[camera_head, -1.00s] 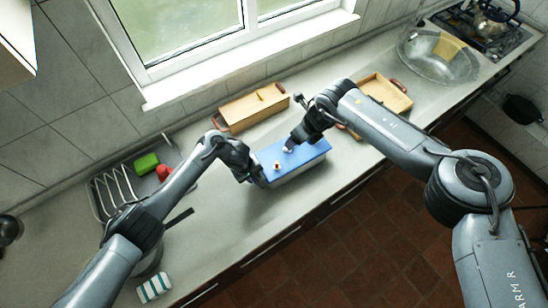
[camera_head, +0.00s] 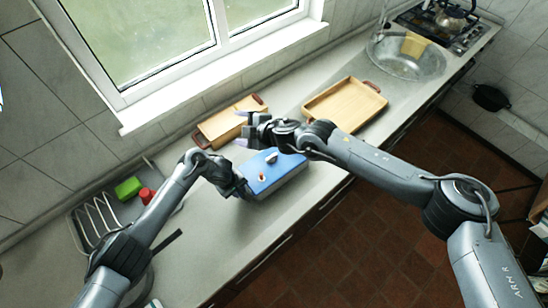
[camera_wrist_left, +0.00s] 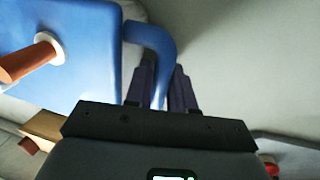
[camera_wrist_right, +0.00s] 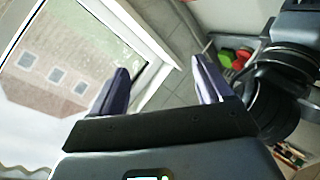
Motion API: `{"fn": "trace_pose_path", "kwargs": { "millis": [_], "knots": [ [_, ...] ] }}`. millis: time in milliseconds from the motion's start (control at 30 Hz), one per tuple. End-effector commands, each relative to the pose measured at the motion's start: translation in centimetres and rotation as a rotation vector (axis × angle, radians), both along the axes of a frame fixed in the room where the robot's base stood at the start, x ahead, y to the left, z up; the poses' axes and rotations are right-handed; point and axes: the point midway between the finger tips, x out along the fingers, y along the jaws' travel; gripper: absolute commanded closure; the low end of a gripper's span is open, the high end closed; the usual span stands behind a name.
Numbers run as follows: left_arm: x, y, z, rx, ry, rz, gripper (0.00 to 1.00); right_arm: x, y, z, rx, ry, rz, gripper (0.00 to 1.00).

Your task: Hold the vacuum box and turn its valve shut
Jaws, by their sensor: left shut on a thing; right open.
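The vacuum box (camera_head: 284,180) has a blue lid and a pale body and stands on the counter. A small grey lever-like piece (camera_head: 271,157) and an orange-red knob with a white collar (camera_head: 262,177) sit on its lid; I cannot tell for sure which is the valve. The knob also shows in the left wrist view (camera_wrist_left: 32,58). My left gripper (camera_head: 241,189) is shut on the blue handle (camera_wrist_left: 152,38) at the box's left end. My right gripper (camera_head: 241,128) is open and empty, above and behind the box, apart from it, its fingers pointing left.
A wooden tray (camera_head: 322,120) lies behind the box to the right, a wooden box (camera_head: 207,131) near the window. A dish rack (camera_head: 92,222) with a green block (camera_head: 129,187) and a red item (camera_head: 147,195) stands left. Counter is clear in front of the box.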

Motion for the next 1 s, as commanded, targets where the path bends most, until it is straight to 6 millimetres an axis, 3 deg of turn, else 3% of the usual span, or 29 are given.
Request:
{"fn": "trace_pose_path", "kwargs": {
  "millis": [200, 300, 433, 600, 800, 1000],
  "knots": [
    [0.1, 0.0, 0.1, 0.000, -0.001, 0.001, 1.00, -1.2, -4.5, -0.3, 0.534, 0.329, -0.352, 0.21],
    [0.1, 0.0, 0.1, 0.000, -0.001, 0.000, 1.00, -1.9, -7.6, -1.4, 0.666, 0.396, -0.453, 0.21],
    [0.1, 0.0, 0.1, 0.000, -0.001, 0.000, 1.00, -3.2, -11.3, -3.9, 0.730, 0.430, -0.532, 0.21],
    [0.0, 0.0, 0.1, 0.000, -0.001, 0.000, 1.00, -5.3, -14.8, -8.6, 0.723, 0.485, -0.608, 0.21],
    [0.0, 0.0, 0.1, -0.001, -0.001, 0.000, 1.00, -7.4, -16.3, -12.6, 0.694, 0.534, -0.651, 0.21],
    [0.0, 0.0, 0.1, -0.001, -0.001, -0.001, 1.00, -7.0, -15.5, -13.9, 0.690, 0.547, -0.658, 0.21]
  ]
}}
